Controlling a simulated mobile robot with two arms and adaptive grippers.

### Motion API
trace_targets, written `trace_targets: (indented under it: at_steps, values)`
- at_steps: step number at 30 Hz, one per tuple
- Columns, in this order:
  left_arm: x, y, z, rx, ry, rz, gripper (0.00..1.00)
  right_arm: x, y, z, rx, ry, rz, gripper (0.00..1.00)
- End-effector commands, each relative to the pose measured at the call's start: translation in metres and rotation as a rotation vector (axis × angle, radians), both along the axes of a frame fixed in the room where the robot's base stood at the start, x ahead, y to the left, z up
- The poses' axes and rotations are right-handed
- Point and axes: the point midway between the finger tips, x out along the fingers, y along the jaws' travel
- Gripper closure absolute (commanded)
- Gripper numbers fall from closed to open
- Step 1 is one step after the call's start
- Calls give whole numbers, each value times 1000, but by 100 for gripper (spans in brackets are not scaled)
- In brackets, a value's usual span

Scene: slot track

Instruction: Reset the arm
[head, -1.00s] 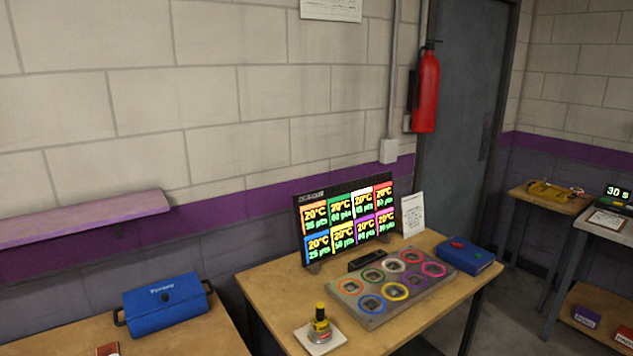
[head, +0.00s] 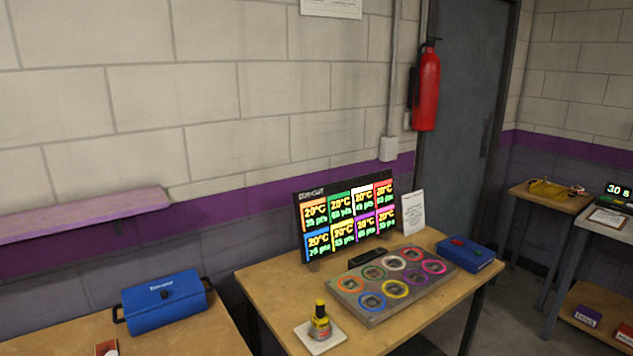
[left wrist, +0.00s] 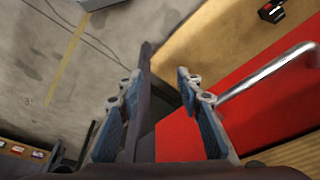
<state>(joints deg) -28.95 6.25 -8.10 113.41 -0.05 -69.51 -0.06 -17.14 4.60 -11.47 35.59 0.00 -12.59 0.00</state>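My left gripper (left wrist: 160,110) shows in the left wrist view with its two blue-padded fingers spread apart. No object is held between them. A red surface with a metal bar handle (left wrist: 265,75) lies just right of and beyond the fingers; I cannot tell whether the right finger touches the handle. Neither gripper appears in the head view, and my right gripper is in no view.
In the head view a table (head: 265,285) holds a screen (head: 345,217), a board with coloured rings (head: 412,292), a blue box (head: 468,254) and a yellow-topped bottle (head: 320,322) on a white tile. A blue case (head: 165,302) sits on the left table. A shelf (head: 80,216) juts from the wall.

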Motion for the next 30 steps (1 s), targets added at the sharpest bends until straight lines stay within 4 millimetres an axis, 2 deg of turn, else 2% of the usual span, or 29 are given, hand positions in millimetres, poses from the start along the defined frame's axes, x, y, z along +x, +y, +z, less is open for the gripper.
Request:
trace_targets:
  at_steps: [1,6,11,15,18,21,25,30]
  values:
    - [-4,0,-29,1,17,-1,67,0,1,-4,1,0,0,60]
    - [-26,3,-112,4,50,-7,67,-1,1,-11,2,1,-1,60]
    - [-60,7,-182,7,81,-14,67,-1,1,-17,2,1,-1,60]
    - [-99,13,-234,11,107,-20,67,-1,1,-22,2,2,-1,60]
    - [-130,19,-265,14,125,-24,67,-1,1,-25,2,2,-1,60]
    - [-159,24,-287,16,140,-27,67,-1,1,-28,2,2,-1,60]
    - [-187,30,-303,19,153,-31,67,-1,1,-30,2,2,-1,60]
    - [-203,33,-310,20,159,-34,67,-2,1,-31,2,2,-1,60]
